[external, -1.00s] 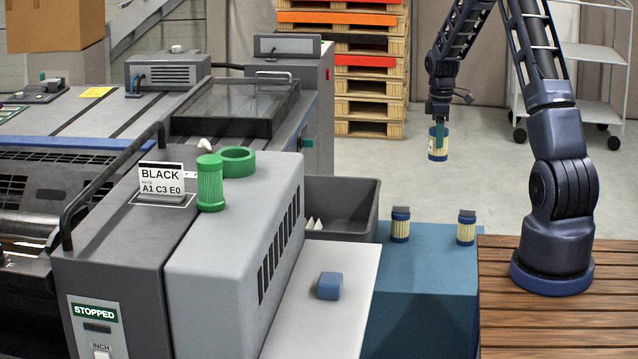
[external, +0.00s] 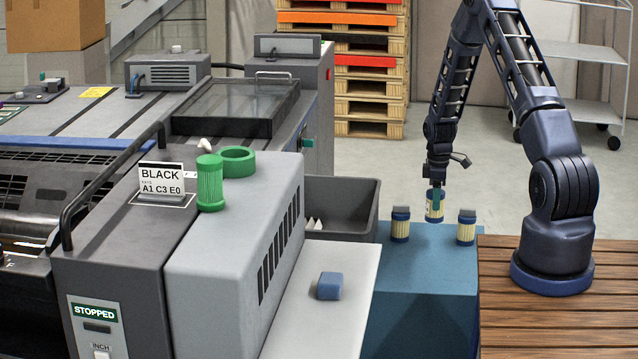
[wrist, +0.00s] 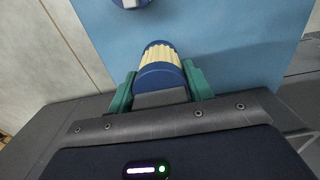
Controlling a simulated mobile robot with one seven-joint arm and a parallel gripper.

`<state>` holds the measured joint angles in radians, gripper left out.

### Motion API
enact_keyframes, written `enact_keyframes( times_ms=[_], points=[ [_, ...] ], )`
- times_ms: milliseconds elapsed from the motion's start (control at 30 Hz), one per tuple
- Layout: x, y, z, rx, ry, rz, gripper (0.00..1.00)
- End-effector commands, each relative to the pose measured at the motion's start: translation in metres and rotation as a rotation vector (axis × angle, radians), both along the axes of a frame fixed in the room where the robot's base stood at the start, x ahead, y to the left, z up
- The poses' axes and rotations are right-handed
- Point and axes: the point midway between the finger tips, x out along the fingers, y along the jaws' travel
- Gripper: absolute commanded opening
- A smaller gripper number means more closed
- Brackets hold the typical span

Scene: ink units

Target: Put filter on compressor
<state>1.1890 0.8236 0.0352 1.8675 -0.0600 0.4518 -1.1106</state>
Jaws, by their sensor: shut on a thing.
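My gripper (external: 437,196) is shut on a filter with cream pleats and blue end caps (external: 434,208). In the wrist view, the teal fingers (wrist: 158,88) grip the held filter (wrist: 158,58) on both sides near one blue cap. It hangs upright over or just behind the far edge of the blue cabinet; I cannot tell whether it touches. Two similar filters stand on the cabinet, one to the left (external: 400,225) and one to the right (external: 466,228). A green filter (external: 210,184) and green ring (external: 237,162) are on the light grey vented housing; which unit is the compressor is unclear.
The blue cabinet top (external: 425,268) is clear in front. A blue block (external: 329,286) lies on a pale ledge (external: 345,260). A dark bin (external: 350,205) with white pieces sits left of the cabinet. A wooden deck (external: 540,325) lies to the right.

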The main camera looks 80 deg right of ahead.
Motion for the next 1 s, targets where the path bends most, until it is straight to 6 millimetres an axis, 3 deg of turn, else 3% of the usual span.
enact_keyframes(
  times_ms=[100,433,667,1000],
  points=[
    [0.0,0.0,-0.021,0.001,0.0,0.0,0.26],
    [0.0,0.0,-0.044,0.0,0.0,0.0,0.26],
    [0.0,0.0,-0.072,0.0,0.0,-0.001,0.26],
    [0.0,0.0,-0.075,-0.001,0.0,0.0,0.26]
  ],
)
